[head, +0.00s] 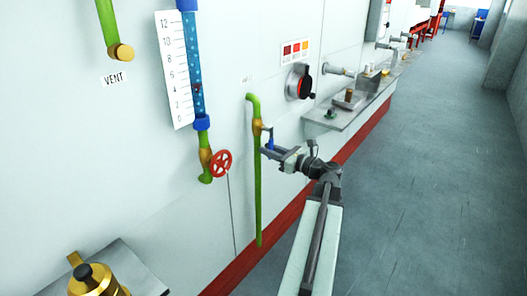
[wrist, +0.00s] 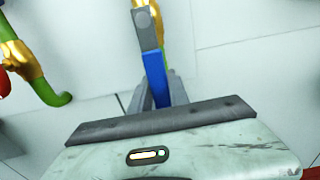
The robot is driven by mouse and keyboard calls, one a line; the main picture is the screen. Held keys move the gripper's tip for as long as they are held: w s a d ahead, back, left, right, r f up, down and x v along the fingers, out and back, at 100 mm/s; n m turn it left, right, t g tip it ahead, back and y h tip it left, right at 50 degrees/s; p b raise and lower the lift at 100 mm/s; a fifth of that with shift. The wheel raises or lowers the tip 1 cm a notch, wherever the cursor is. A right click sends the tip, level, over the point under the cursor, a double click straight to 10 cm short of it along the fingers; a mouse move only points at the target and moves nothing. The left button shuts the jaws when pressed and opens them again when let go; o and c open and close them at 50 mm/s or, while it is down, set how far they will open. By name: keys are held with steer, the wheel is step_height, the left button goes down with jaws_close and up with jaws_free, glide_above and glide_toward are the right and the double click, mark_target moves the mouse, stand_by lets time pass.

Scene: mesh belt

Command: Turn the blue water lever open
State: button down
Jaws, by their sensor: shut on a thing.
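The blue water lever (head: 270,140) is on a brass valve on the green pipe (head: 257,190), in the middle of the head view. The lever hangs down, roughly in line with the pipe. In the wrist view the lever (wrist: 156,78) has a grey upper part and a blue handle whose lower end goes between my fingers. My gripper (wrist: 160,100) is shut on the blue handle. In the head view my gripper (head: 270,152) reaches the lever from the right. The fingertips are partly hidden behind the gripper body in the wrist view.
A red handwheel (head: 221,163) sits under the blue gauge tube (head: 196,70) left of the lever. The grey floor (head: 430,170) on the right is clear.

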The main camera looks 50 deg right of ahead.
steer(key=shift+s+a+f, duration=0.1)
steer(key=shift+s+f, duration=0.15)
steer(key=c, duration=1.5)
jaws_free()
steer(key=shift+o, duration=1.3)
steer(key=shift+s+r, duration=0.1)
steer(key=shift+s, duration=0.2)
steer(key=shift+w, duration=0.1)
steer(key=s, duration=0.7)
steer(key=shift+s, duration=0.4)
